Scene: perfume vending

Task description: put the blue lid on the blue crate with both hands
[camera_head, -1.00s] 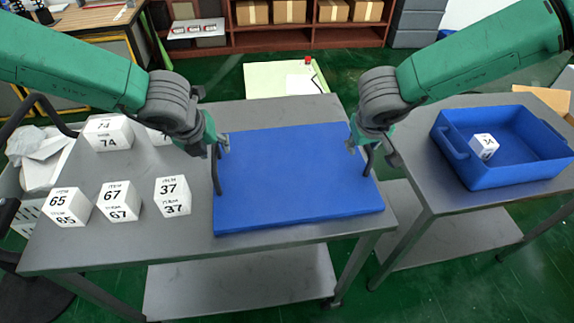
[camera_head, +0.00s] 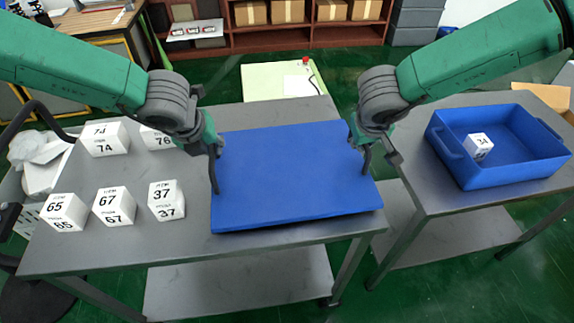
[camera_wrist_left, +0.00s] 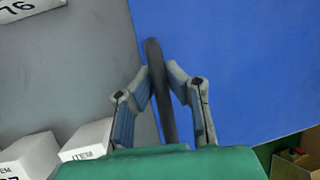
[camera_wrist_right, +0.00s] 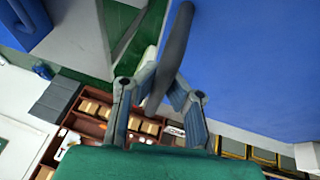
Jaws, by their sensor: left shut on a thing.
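The blue lid (camera_head: 290,175) is a flat board over the right part of the near grey table, with a dark handle at each side. I cannot tell if it is slightly raised. My left gripper (camera_head: 214,152) is shut on the left handle, which shows between its fingers in the left wrist view (camera_wrist_left: 160,85). My right gripper (camera_head: 366,148) is at the right handle; its fingers stand on both sides of that handle in the right wrist view (camera_wrist_right: 170,65), but their grip is unclear. The open blue crate (camera_head: 475,172) stands on the right table with a white cube (camera_head: 478,146) inside.
Several numbered white cubes stand left of the lid, including the 37 cube (camera_head: 166,200) close to it. A gap separates the near table (camera_head: 110,255) from the right table (camera_head: 425,195). A pale green table (camera_head: 270,80) is behind. Shelves with boxes line the back.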

